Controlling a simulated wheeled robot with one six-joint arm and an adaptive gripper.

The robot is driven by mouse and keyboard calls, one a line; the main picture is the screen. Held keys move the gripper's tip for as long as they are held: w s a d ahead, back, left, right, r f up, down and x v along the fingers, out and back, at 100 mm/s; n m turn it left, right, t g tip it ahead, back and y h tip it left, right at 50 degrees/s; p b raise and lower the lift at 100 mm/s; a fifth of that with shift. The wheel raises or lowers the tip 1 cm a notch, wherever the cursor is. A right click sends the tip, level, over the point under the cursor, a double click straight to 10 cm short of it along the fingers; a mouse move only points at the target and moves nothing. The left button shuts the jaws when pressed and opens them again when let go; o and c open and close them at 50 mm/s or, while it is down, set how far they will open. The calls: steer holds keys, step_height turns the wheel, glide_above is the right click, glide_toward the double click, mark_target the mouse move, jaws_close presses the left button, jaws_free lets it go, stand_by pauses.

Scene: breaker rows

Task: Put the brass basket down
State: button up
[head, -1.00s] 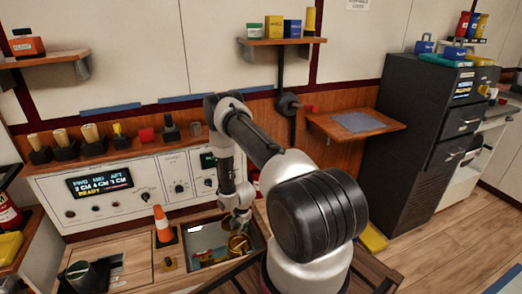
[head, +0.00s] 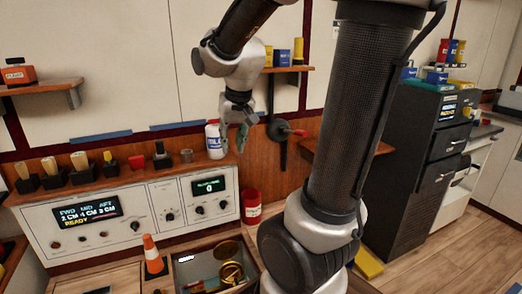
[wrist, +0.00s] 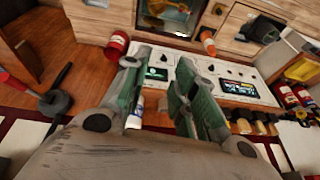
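The brass basket (head: 231,273) sits low in the dark open tank (head: 186,262) at the bottom of the head view. A round golden shape shows just behind it, and I cannot tell whether it is part of the basket. In the wrist view the basket (wrist: 154,10) is partly cut off at the top edge. My gripper (head: 235,142) is raised well above the tank, in front of the wall. In the wrist view its two green fingers (wrist: 162,62) are apart with nothing between them.
An orange cone (head: 152,256) stands left of the tank. A red can (head: 251,207) and a white bottle (head: 214,140) stand near the control panel (head: 130,214). A shelf (head: 286,69) is above right of my gripper.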

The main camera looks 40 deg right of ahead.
steer(key=s+a+r+n, duration=0.1)
steer(key=s+n, duration=0.1)
steer(key=s, duration=0.5)
steer(key=s+a+r+n, duration=0.1)
steer(key=s+r+n, duration=0.1)
steer(key=s, duration=0.6)
steer(key=shift+y, duration=0.3)
steer(key=shift+s+a+r, duration=0.1)
